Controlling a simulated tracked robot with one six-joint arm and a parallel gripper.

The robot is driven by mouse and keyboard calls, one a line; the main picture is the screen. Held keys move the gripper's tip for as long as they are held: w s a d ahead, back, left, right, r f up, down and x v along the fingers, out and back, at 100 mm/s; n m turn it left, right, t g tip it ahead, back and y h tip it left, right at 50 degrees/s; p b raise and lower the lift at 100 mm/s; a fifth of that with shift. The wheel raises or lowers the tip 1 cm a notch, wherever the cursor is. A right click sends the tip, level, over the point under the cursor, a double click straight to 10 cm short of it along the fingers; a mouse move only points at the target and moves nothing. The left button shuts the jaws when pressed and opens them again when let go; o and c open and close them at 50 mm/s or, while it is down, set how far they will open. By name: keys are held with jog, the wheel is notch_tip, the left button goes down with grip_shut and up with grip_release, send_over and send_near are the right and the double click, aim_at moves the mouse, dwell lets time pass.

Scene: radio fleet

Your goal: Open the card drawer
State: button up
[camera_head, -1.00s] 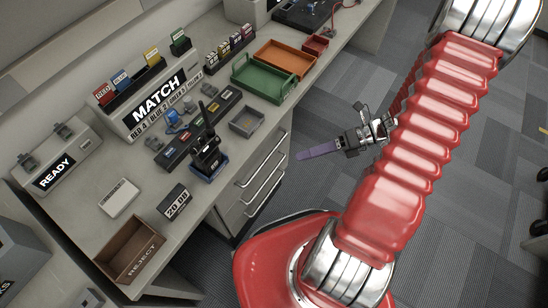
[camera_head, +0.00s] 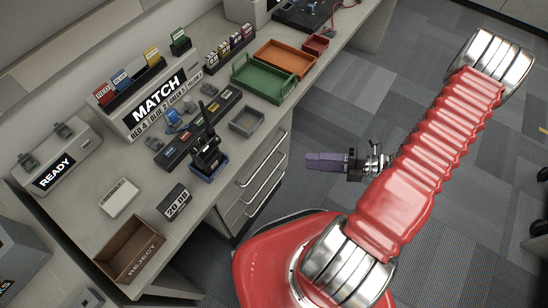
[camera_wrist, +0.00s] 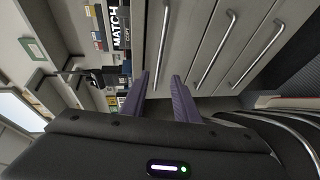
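A grey cabinet (camera_head: 245,188) under the bench has a stack of drawers with long silver bar handles. In the head view, the upper handle (camera_head: 265,155) lies just below the bench edge. In the wrist view the view is turned, so the handles run side by side: the top drawer's handle (camera_wrist: 162,45), the middle handle (camera_wrist: 215,50) and the lower handle (camera_wrist: 258,55). The drawers look shut; no label shows which is the card drawer. My gripper (camera_head: 308,162), with purple fingers, is in front of the cabinet, apart from the handles. Its fingers (camera_wrist: 158,85) are open and empty.
The bench top holds a green tray (camera_head: 265,93), an orange tray (camera_head: 285,55), a small grey tray (camera_head: 248,132), a radio (camera_head: 207,155) and a brown reject box (camera_head: 110,240). Open carpet (camera_head: 440,220) lies to the right.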

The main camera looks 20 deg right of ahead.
jog(key=x, duration=1.3)
jog(key=shift+w+a, duration=0.25)
jog(key=shift+a, duration=0.05)
jog(key=shift+f, duration=0.1)
grip_shut()
dwell(0.4)
